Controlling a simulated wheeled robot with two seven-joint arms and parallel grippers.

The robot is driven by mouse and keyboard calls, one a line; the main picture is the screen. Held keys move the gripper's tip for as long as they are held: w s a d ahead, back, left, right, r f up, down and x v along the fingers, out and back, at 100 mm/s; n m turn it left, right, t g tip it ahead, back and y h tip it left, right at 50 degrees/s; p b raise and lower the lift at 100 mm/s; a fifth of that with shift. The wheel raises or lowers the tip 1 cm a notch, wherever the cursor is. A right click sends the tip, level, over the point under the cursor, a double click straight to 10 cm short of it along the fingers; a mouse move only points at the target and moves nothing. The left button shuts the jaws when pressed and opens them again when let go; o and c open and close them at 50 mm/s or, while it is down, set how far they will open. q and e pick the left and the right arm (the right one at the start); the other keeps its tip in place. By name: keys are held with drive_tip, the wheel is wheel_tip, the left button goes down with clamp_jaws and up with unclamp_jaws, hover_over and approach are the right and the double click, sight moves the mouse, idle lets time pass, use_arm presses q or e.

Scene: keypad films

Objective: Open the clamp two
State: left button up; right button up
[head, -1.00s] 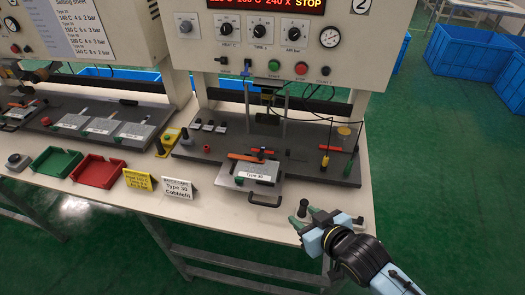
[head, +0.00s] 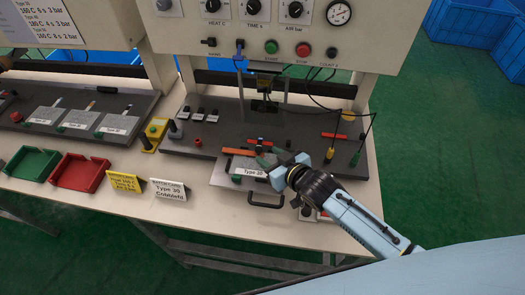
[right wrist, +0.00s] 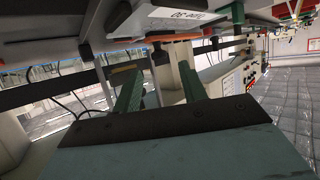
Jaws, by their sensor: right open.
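The Type 30 plate (head: 222,178) lies on the dark bed of the right-hand press, with a black loop handle at its front. An orange bar (head: 238,152) with a small dark block (head: 260,143) crosses the plate's back; I cannot tell for sure whether this is clamp two. My right gripper (head: 268,161) is over the plate's right part, fingers towards the block, hiding some of it. In the right wrist view its green fingers (right wrist: 161,88) are apart with nothing held between them; an orange part (right wrist: 172,54) shows beyond them. My left gripper is not in view.
The press panel (head: 255,35) overhangs the bed. Cabled probes (head: 363,138) stand at the bed's right. Green (head: 32,163) and red (head: 80,173) trays, a yellow sign (head: 124,181) and a white card (head: 168,189) line the bench front at left.

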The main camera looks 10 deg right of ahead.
sight(259, 149)
drive_tip(key=x, duration=0.3)
drive_tip(key=shift+w+a+f, duration=0.1)
drive_tip(key=shift+w+f, duration=0.05)
drive_tip(key=shift+w, duration=0.1)
drive_tip(key=shift+w+a+f, duration=0.1)
drive_tip(key=shift+w+a, duration=0.05)
drive_tip(key=shift+w, duration=0.15)
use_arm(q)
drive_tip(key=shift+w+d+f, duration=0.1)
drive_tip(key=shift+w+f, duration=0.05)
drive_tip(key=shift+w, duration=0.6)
use_arm(e)
clamp_jaws()
